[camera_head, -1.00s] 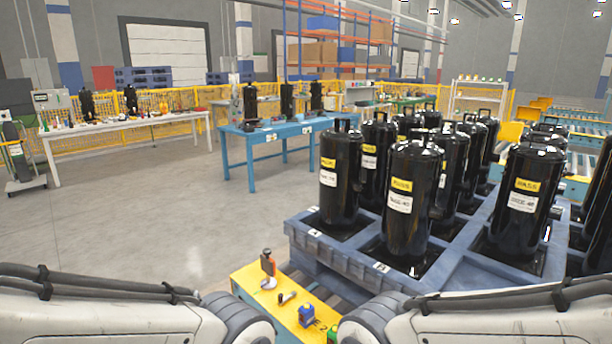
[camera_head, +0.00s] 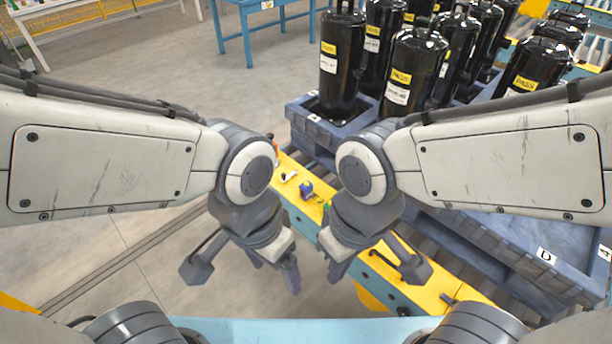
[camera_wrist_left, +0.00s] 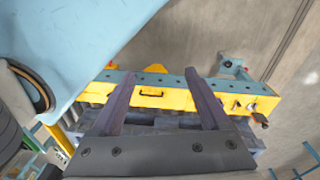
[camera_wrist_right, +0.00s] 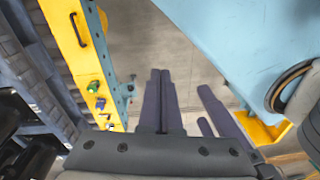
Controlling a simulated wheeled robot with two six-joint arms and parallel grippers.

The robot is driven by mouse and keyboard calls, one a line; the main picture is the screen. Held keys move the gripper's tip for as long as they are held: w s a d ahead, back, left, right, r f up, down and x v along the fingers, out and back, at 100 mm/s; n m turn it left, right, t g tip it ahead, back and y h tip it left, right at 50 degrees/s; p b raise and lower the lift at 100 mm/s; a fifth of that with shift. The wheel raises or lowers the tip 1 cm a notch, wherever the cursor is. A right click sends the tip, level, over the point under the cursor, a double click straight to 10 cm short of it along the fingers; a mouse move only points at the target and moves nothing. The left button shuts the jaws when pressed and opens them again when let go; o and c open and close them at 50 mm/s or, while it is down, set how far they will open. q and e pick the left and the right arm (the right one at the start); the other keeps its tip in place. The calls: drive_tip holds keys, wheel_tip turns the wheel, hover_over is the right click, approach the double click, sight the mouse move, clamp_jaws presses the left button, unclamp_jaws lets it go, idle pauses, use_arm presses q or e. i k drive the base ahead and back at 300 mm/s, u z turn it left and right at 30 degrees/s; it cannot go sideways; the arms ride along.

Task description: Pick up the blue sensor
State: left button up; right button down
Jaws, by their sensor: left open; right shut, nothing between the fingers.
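The small blue sensor (camera_head: 307,190) stands on the yellow top of a narrow bench, beyond my two grippers. It also shows, small, in the right wrist view (camera_wrist_right: 101,103). My left gripper (camera_head: 275,280) points down, short of the sensor and to its left, its fingers apart and empty; they show spread in the left wrist view (camera_wrist_left: 163,95). My right gripper (camera_head: 336,271) hangs nearer me than the sensor, apart from it. Its fingers are together with nothing between them in the right wrist view (camera_wrist_right: 160,100).
A green item (camera_head: 327,205) sits just nearer than the sensor, and a white-and-black item (camera_head: 290,176) just beyond. The yellow-topped bench (camera_head: 383,262) runs beside a blue-grey pallet (camera_head: 520,253) bearing black compressors (camera_head: 413,70). Open floor (camera_head: 130,225) lies left.

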sight(306, 193)
drive_tip(key=u, duration=1.2)
drive_tip(key=i, duration=1.6)
drive_tip(key=z, duration=1.55)
